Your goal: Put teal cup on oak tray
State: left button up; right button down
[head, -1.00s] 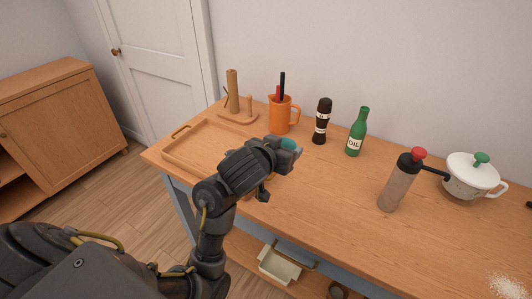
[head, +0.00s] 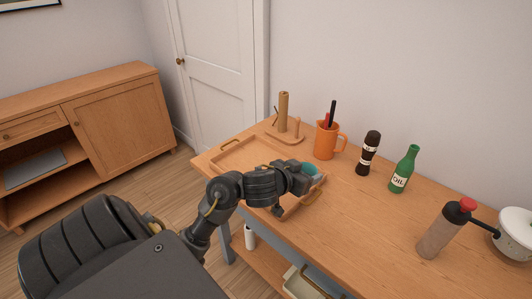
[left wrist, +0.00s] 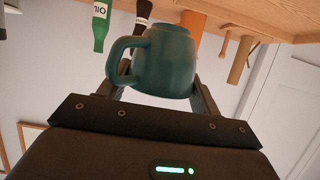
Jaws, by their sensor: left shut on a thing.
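The teal cup (head: 311,168) is held in my left gripper (head: 306,179), mostly hidden behind the fingers in the head view. In the left wrist view the cup (left wrist: 166,62) fills the space between the fingers, with its handle to the left. The oak tray (head: 240,156) lies on the left end of the worktop, a low-rimmed rectangle with a handle at each end. My gripper and the cup appear over the tray's right end; the gap beneath them cannot be judged. My forearm hides part of the tray's front. My right gripper is not in view.
Behind the tray stand a wooden roll holder (head: 283,115) and an orange jug (head: 326,141) with utensils. The front middle worktop is clear.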

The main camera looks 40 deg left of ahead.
pick_arm(q)
jog(key=w+a+f+b, duration=0.1)
jog(key=a+f, duration=0.2)
jog(key=a, duration=0.1)
jog(key=w+a+f+b, duration=0.1)
jog(key=a+f, duration=0.2)
jog(key=a, duration=0.1)
jog(key=w+a+f+b, duration=0.1)
jog(key=a+f+b, duration=0.1)
jog(key=a, duration=0.3)
jog(key=shift+w+f, duration=0.35)
jog(key=shift+f, duration=0.35)
jog(key=f, duration=0.3)
jog(key=shift+w+a+f, duration=0.1)
jog(key=shift+a+f, duration=0.25)
jog(key=shift+f, duration=0.2)
jog(key=o, duration=1.2)
jog(key=shift+c, duration=0.2)
